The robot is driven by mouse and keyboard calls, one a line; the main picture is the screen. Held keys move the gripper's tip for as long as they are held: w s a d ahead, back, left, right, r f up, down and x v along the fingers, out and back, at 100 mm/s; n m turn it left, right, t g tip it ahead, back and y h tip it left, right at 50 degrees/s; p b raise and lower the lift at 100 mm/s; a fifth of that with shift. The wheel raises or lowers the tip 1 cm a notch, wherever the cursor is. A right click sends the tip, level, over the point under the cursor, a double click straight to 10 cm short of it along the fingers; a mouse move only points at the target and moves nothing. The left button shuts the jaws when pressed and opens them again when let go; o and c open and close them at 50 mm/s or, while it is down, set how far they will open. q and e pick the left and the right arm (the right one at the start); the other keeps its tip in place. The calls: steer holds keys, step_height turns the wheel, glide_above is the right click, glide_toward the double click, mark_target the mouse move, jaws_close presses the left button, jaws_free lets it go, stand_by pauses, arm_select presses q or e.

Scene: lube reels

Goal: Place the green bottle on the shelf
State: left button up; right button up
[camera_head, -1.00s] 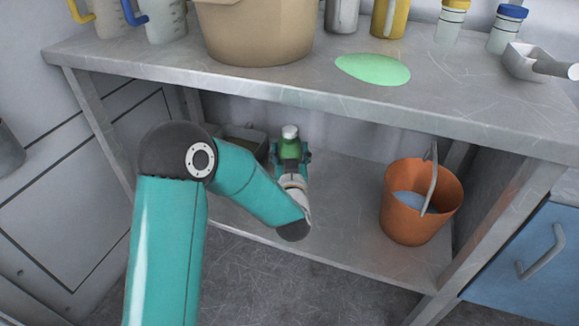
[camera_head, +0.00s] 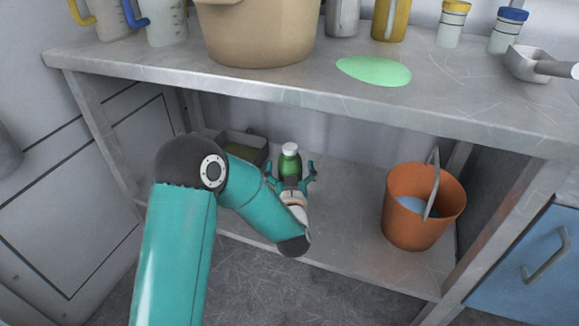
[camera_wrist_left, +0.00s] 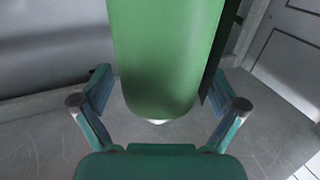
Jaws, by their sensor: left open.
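The green bottle (camera_head: 290,162) with a white cap stands upright on the lower shelf (camera_head: 345,225) of the metal bench. It fills the upper middle of the left wrist view (camera_wrist_left: 165,55). My left gripper (camera_head: 297,177) is open, with its fingers spread on either side in front of the bottle. In the left wrist view the fingers (camera_wrist_left: 160,118) are clear of the bottle's sides. My right gripper is in neither view.
An orange bucket (camera_head: 408,232) with a raised handle stands right on the lower shelf. A grey tray (camera_head: 240,145) lies behind my arm. The bench top (camera_head: 250,82) overhangs, carrying a tan pot (camera_head: 255,35) and a green patch (camera_head: 373,70).

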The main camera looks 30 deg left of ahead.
arm_select(q)
steer(key=p+v, duration=0.1)
steer(key=v, duration=1.1)
stand_by(0.4)
